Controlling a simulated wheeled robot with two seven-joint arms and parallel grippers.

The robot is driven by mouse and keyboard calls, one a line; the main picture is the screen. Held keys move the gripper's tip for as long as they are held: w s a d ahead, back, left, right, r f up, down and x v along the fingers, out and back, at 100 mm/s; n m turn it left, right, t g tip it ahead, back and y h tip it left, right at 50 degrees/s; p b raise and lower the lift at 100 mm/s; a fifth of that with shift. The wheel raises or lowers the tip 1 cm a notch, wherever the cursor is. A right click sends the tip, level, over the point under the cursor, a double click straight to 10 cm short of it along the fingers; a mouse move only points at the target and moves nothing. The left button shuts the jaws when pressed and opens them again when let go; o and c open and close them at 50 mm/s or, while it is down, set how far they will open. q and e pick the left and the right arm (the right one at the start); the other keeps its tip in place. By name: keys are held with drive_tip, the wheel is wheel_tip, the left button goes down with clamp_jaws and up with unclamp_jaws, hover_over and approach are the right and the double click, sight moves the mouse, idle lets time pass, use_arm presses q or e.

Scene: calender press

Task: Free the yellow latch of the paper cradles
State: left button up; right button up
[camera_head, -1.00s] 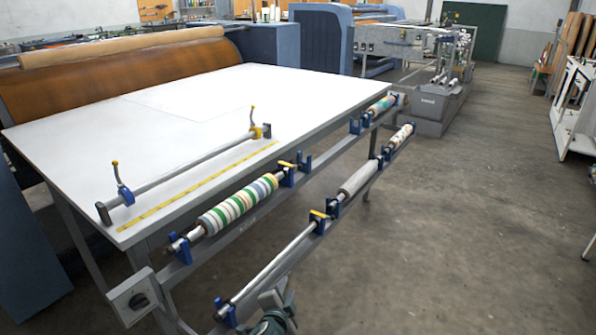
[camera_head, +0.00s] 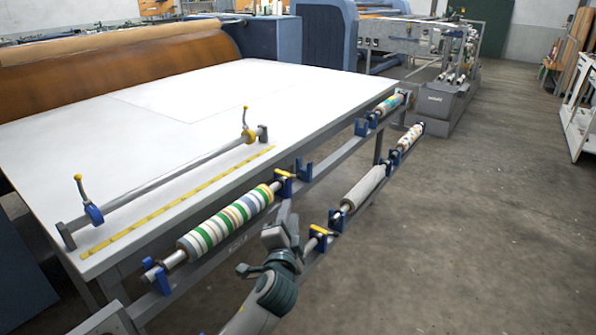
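A yellow latch (camera_head: 284,173) sits on the blue cradle at the right end of the striped paper roll (camera_head: 226,221) on the upper rail. A second yellow latch (camera_head: 319,231) sits on a blue cradle on the lower rail, left of the grey roll (camera_head: 363,187). My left gripper (camera_head: 287,214) points up between the two rails, just below the upper latch and left of the lower one. It looks apart from both. Its fingers are small and seen from behind, so I cannot tell their opening. My arm hides much of the bare lower shaft. My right gripper is not in view.
The white table (camera_head: 250,100) carries a grey bar (camera_head: 160,185) with yellow-tipped levers and a yellow ruler (camera_head: 180,201). More rolls (camera_head: 409,138) lie in cradles farther along the rails. The floor (camera_head: 470,240) to the right is clear.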

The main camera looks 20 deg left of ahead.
sight(296, 177)
use_arm(q)
drive_tip(key=w+a, duration=0.1)
drive_tip(key=w, duration=0.5)
drive_tip(key=w+a, duration=0.1)
drive_tip(key=w, duration=0.4)
drive_tip(key=w+a+p, duration=0.1)
drive_tip(key=w, duration=0.5)
drive_tip(key=shift+w+a+r, duration=0.1)
drive_tip(key=shift+w+r, duration=0.2)
drive_tip(key=shift+w, duration=0.05)
clamp_jaws()
